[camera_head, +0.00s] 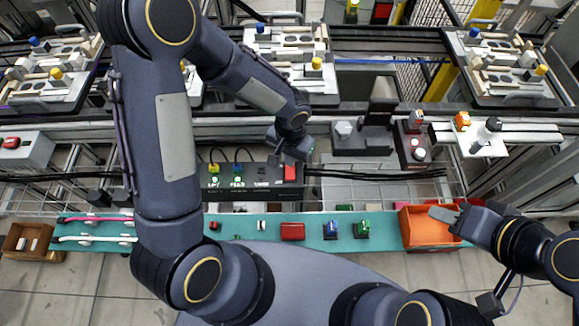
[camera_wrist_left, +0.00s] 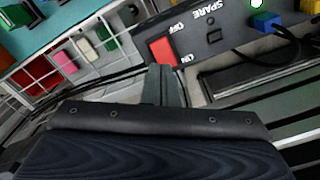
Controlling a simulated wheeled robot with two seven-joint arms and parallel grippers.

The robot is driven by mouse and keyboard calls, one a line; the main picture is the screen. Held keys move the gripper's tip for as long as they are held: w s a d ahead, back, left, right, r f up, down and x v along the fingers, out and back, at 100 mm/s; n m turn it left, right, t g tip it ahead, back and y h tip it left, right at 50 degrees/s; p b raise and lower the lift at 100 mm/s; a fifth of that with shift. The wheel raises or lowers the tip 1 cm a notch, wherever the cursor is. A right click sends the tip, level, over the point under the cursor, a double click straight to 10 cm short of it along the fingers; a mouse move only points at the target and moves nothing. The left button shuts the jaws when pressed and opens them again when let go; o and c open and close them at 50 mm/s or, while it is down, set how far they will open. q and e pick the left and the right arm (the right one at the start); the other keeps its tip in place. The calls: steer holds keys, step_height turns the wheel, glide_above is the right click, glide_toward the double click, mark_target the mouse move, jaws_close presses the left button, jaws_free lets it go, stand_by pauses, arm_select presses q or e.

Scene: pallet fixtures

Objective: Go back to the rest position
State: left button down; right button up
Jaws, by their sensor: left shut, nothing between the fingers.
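My left gripper (camera_head: 284,157) is shut and empty, just above the dark switch box (camera_head: 245,186). The red switch also shows in the head view (camera_head: 291,172) at the box's right end. My right gripper (camera_head: 446,215) is over the orange bin (camera_head: 424,240) at the right; its finger gap is unclear.
A teal shelf (camera_head: 265,233) runs along the front with a red block (camera_head: 292,231), a blue block (camera_head: 331,230) and a green block (camera_head: 362,229). Pallet fixtures (camera_head: 292,60) stand on the rails behind. A box with round buttons (camera_head: 412,140) stands right of the switch box. Black cables run nearby.

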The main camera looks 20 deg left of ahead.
stand_by(0.5)
arm_select(q)
steer(key=s+a+r+n+t+h, duration=0.1)
steer(key=s+a+r, duration=0.25)
steer(key=r, duration=0.35)
steer(key=s+a+r+n+t+h, duration=0.1)
steer(key=s+a+r+n, duration=0.1)
steer(key=a+r, duration=0.45)
steer(key=s+r+n+t+h, duration=0.1)
steer(key=s+r+t, duration=0.2)
steer(key=s+r, duration=0.4)
steer(key=s, duration=0.3)
steer(key=shift+s+d+r+n+t+h, duration=0.3)
steer(key=shift+s+d+h, duration=0.05)
steer(key=shift+d+h, duration=0.05)
